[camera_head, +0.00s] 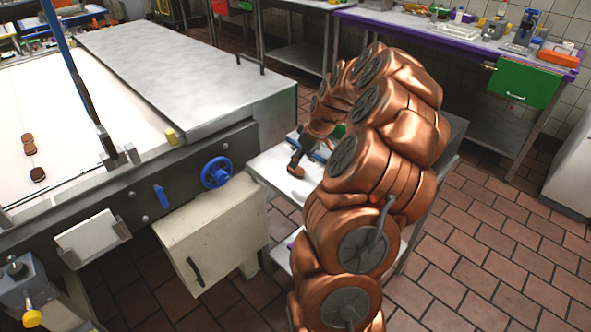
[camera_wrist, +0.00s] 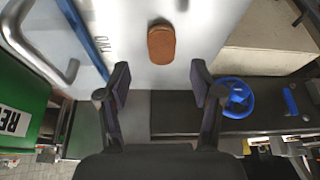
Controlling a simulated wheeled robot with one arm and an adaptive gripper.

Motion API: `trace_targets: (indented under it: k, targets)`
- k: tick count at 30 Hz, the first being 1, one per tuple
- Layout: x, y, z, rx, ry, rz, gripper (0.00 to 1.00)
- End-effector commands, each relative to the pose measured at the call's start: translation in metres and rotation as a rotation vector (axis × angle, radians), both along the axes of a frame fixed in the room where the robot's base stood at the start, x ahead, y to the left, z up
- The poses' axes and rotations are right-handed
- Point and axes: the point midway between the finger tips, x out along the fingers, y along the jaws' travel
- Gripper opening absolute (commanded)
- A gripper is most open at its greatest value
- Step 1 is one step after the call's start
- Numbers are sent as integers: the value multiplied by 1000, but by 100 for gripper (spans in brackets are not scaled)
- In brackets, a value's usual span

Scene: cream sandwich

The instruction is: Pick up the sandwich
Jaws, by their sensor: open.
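A brown cream sandwich (camera_wrist: 162,46) lies on a pale metal surface in the wrist view, beyond my fingertips and roughly centred between them. In the head view a small brown sandwich (camera_head: 296,171) shows on the small metal table (camera_head: 268,166), just below my gripper (camera_head: 296,152). My gripper (camera_wrist: 159,82) is open and empty, with its two dark fingers spread wide. The sandwich is apart from both fingers. My copper arm hides much of the small table in the head view.
Several brown sandwiches (camera_head: 30,149) lie on the white conveyor belt (camera_head: 80,110) at left. The machine has a blue handwheel (camera_head: 216,172), also near my right finger in the wrist view (camera_wrist: 237,97). A blue strip (camera_wrist: 84,38) and a curved metal handle (camera_wrist: 40,55) are at left.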

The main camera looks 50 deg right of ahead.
Motion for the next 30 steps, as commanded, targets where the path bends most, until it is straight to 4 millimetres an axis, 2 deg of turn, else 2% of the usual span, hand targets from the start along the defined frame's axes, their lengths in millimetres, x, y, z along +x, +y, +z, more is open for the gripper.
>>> trace_targets:
  k: [12, 20, 30]
  targets:
    - [14, 3, -40, 0, 1, 0, 66]
    - [16, 3, -43, -2, -1, -1, 66]
    - [16, 4, -43, -1, -1, 0, 32]
